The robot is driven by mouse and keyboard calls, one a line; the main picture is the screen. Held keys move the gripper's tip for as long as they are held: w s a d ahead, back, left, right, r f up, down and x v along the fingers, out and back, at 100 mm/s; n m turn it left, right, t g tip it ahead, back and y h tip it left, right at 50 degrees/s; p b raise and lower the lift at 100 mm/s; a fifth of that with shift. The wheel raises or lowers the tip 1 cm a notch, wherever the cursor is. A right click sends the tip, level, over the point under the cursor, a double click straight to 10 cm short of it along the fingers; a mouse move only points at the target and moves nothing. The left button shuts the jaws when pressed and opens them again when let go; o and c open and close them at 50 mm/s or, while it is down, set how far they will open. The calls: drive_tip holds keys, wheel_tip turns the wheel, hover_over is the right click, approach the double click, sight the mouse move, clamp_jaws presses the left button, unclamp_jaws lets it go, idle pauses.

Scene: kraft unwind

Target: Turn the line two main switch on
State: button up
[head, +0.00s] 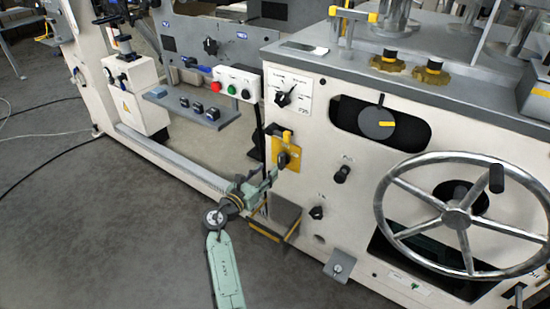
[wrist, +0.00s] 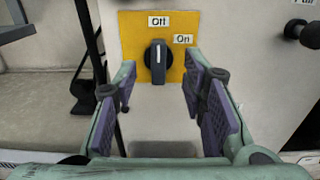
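The main switch is a black rotary knob (wrist: 158,62) on a yellow plate (wrist: 180,72) on the machine's cream front panel. Its white mark points straight up at the "Off" label (wrist: 158,21); the "On" label (wrist: 183,39) is to the upper right. In the head view the yellow plate (head: 286,150) is on the machine's left part. My gripper (wrist: 163,92) is open and empty, its purple-padded fingers on either side and short of the knob, apart from it. In the head view my gripper (head: 270,180) is just below and left of the plate.
A large handwheel (head: 463,215) stands out at the right. Other knobs, including a black one (head: 342,173), are right of the switch. A control box with buttons (head: 237,83) and a small shelf (head: 192,107) are up left. Open floor (head: 110,230) lies at left.

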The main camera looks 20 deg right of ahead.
sight(279, 158)
drive_tip(key=x, duration=0.8)
drive_tip(key=shift+w+d, duration=0.15)
drive_tip(key=shift+w, duration=0.05)
drive_tip(key=shift+c, duration=0.5)
clamp_jaws()
